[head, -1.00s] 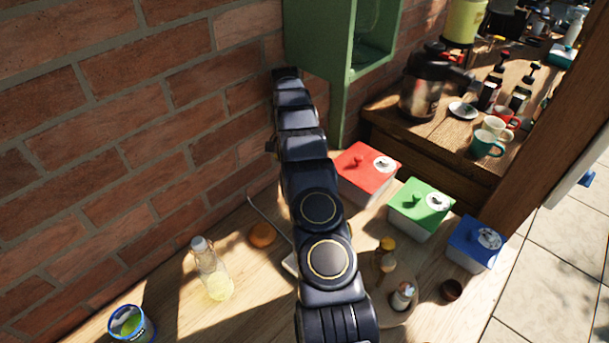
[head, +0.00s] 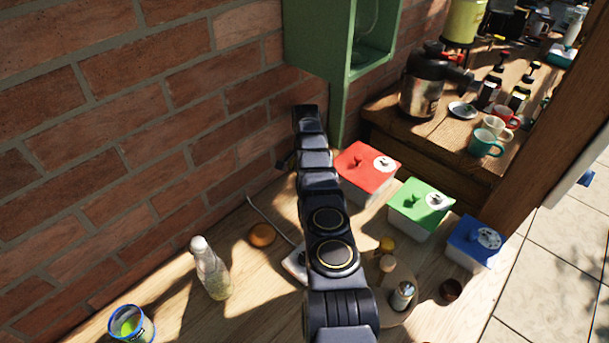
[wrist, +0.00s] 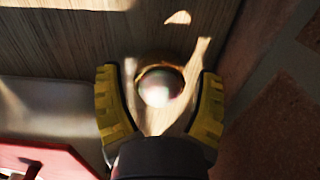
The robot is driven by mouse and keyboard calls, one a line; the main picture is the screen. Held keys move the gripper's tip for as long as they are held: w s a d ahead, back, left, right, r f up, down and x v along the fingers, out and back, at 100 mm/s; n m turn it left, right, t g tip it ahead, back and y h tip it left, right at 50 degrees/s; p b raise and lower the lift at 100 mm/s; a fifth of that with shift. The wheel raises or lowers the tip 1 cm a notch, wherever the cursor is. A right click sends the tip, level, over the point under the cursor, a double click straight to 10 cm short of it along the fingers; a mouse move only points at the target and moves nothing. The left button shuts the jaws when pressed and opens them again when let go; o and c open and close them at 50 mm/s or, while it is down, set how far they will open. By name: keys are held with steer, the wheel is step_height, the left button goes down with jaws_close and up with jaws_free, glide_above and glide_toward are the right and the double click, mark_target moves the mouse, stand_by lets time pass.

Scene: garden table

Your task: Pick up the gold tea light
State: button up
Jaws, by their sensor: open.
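The gold tea light (wrist: 160,86) shows in the wrist view as a small round piece with a gold rim and a pale, shiny top, resting on the wooden table. My gripper (wrist: 159,76) is open, with one yellow-padded finger on each side of it. A gap shows between each finger and the tea light, so neither seems to touch it. In the head view my arm hides the tea light, and my gripper's fingers cannot be made out there.
The red-lidded box (head: 366,167) stands close by; its lid edge (wrist: 45,160) shows in the wrist view. The brick wall (head: 150,120) is near on the other side. Green-lidded (head: 420,205) and blue-lidded (head: 474,243) boxes, a bottle (head: 210,270) and a round board (head: 398,315) share the table.

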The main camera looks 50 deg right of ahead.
steer(key=c, duration=0.9)
